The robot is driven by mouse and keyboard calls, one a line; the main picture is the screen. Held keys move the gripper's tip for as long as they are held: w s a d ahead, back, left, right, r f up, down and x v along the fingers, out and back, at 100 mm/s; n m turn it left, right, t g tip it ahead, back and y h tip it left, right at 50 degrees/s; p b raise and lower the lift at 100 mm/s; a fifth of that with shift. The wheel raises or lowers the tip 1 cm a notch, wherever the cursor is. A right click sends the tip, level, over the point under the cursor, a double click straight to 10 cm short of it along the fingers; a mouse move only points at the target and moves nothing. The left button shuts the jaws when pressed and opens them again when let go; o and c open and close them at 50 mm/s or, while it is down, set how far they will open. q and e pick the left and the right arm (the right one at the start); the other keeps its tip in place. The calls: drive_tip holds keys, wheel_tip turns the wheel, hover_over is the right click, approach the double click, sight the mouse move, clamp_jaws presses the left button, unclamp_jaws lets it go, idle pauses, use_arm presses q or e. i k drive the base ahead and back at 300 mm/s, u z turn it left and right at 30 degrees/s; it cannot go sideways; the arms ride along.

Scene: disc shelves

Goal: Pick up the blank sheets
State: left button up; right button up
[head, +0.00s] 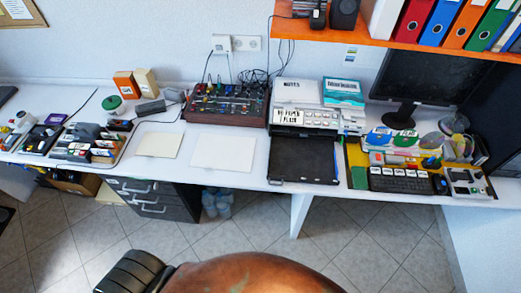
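Two blank-looking sheets lie flat and apart on the white desk, left of the printer. One is a cream sheet (159,144); the other is a white sheet (222,152) to its right. On top of the printer (340,121) lie a pale packet or sheet (296,91) with dark lettering and a teal-and-white packet (343,91). Their lettering is too small to read surely. Neither of my grippers can be made out in the head view.
A control box with knobs (226,103) stands behind the sheets. A dark tray (304,160) projects in front of the printer. Cluttered items with cases (92,146) lie at left; a keyboard (401,180) and discs lie at right. An orange shelf (400,43) overhangs the right side.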

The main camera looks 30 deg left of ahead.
sight(217, 152)
drive_tip(key=z, duration=2.7)
drive_tip(key=k, duration=2.95)
drive_tip(key=u, duration=2.15)
